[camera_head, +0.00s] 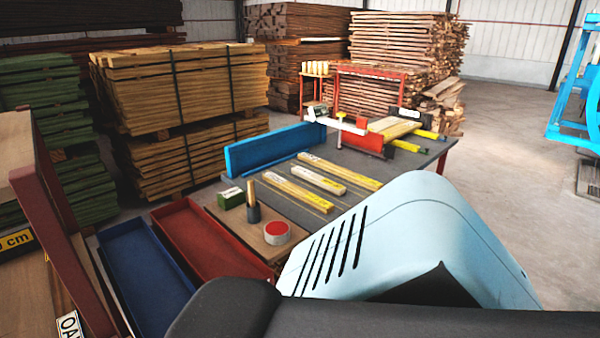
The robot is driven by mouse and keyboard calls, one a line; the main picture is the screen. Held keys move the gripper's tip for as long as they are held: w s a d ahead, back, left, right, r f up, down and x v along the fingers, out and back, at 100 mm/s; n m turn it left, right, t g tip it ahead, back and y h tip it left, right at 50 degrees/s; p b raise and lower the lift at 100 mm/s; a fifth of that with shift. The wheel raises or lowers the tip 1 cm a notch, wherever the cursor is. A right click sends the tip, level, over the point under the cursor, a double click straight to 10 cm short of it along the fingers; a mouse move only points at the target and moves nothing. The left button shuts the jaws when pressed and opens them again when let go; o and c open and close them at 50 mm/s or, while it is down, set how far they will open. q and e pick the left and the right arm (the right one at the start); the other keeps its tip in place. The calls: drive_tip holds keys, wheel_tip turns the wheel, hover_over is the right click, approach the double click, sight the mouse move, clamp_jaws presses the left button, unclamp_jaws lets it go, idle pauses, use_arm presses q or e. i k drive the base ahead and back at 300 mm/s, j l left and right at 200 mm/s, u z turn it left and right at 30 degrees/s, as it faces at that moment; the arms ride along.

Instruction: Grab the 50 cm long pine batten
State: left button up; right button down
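Several pale wooden battens lie on the grey table. Three lie side by side near its middle: a far one (340,171), a middle one (319,180) and a near one (298,192). Each carries a small label too small to read, so I cannot tell which is the 50 cm pine batten. More pale pieces (394,127) lie at the table's far right, beside yellow-ended tools. Neither gripper shows. A large pale blue and black shape, apparently part of my own arm, fills the lower right and hides the table's near right part.
A blue upright panel (275,148) and a red-and-white fixture (350,131) stand on the table. A red-topped round tin (277,232), green box (231,198), blue tray (142,270) and red tray (205,240) are nearer. Timber stacks (185,85) stand behind. Floor at right is clear.

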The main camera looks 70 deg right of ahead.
sight(370, 184)
drive_tip(key=z, duration=2.65)
drive_tip(key=i+l, duration=0.25)
drive_tip(key=i, duration=0.25)
drive_tip(key=i+l+z, duration=0.15)
drive_tip(key=i, duration=0.4)
drive_tip(key=i+l, duration=0.25)
drive_tip(key=i, duration=0.25)
drive_tip(key=i+l+z, duration=0.15)
drive_tip(key=i, duration=0.4)
